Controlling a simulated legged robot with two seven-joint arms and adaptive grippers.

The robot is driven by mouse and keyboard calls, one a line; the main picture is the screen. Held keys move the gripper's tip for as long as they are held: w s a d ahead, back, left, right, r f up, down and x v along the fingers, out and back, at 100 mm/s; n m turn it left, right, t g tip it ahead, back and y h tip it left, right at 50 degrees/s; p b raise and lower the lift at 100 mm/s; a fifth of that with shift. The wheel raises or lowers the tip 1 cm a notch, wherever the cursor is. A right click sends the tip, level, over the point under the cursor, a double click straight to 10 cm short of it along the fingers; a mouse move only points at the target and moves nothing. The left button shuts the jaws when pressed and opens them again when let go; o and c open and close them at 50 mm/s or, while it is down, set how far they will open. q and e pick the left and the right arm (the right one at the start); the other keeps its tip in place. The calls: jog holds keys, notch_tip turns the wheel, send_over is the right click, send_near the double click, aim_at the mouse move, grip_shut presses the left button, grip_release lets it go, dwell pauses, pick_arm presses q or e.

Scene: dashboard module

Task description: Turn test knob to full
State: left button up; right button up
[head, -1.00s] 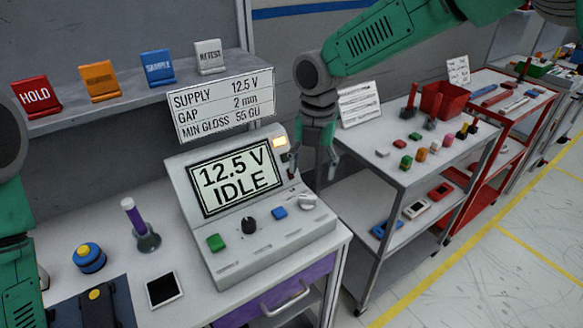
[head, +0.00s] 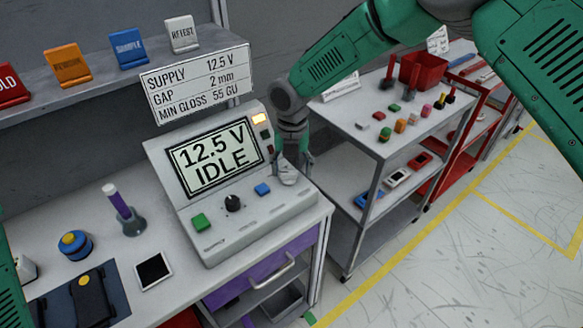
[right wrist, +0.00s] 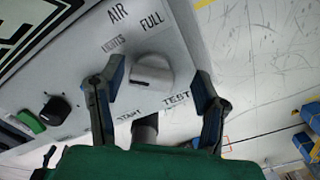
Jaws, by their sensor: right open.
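The test knob is a light grey dial (right wrist: 152,72) at the right end of the console's sloped front. FULL, AIR and TEST labels show around it in the right wrist view. A small dark mark shows on its face. In the head view the knob (head: 288,180) is partly covered by my right gripper (head: 292,162). In the right wrist view my right gripper (right wrist: 158,80) is open, one finger on each side of the knob; I cannot tell whether they touch it. The console (head: 240,215) display reads 12.5 V IDLE. My left gripper is out of view.
A black knob (head: 233,203), a green button (head: 200,222) and a blue button (head: 263,189) sit left of the test knob. A grey cart (head: 350,140) with small parts stands close on the right. A purple drawer (head: 250,280) is below.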

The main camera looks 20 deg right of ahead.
jog(key=shift+a+f, duration=0.25)
jog(key=shift+a, duration=0.4)
jog(key=c, duration=0.5)
jog(key=shift+r, duration=0.1)
jog(key=c, duration=0.7)
jog(key=shift+o, duration=0.2)
jog(key=shift+d, duration=0.45)
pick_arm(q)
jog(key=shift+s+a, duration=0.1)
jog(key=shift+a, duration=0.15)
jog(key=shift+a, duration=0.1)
pick_arm(e)
jog(key=shift+a, duration=0.1)
